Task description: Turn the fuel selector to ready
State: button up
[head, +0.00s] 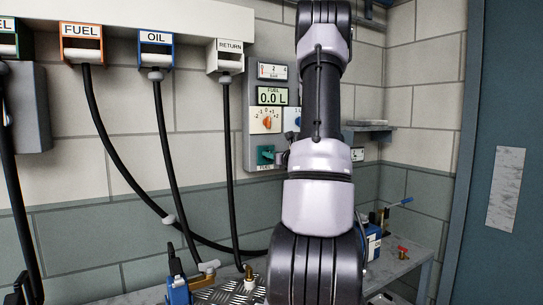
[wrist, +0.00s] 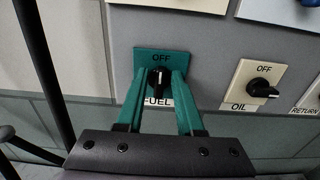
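The fuel selector is a black knob (wrist: 158,79) on a teal plate (wrist: 176,57) marked OFF above and FUEL below. Its pointer seems to point down, away from OFF. My gripper (wrist: 161,76) has teal fingers at the plate, one on each side of the knob. The fingers are apart, and part of the FUEL label shows between them. Whether they touch the knob is hard to see. In the head view the teal plate (head: 263,155) sits low on the grey panel (head: 253,133); my arm hides most of the gripper.
An OIL selector (wrist: 262,88) on a cream plate is to the right, its pointer towards the right. A display (head: 271,96) reads 0.0 L. Black hoses (head: 165,130) hang at left from FUEL, OIL and RETURN holders. A bench (head: 400,265) with fittings stands below.

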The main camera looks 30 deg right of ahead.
grip_shut()
jog(key=shift+m, duration=0.3)
jog(key=m, duration=1.1)
jog(key=d+f+m, duration=0.1)
jog(key=m, duration=0.5)
jog(key=shift+f, duration=0.1)
jog(key=shift+m, duration=0.3)
jog(key=shift+o, duration=1.9)
grip_release()
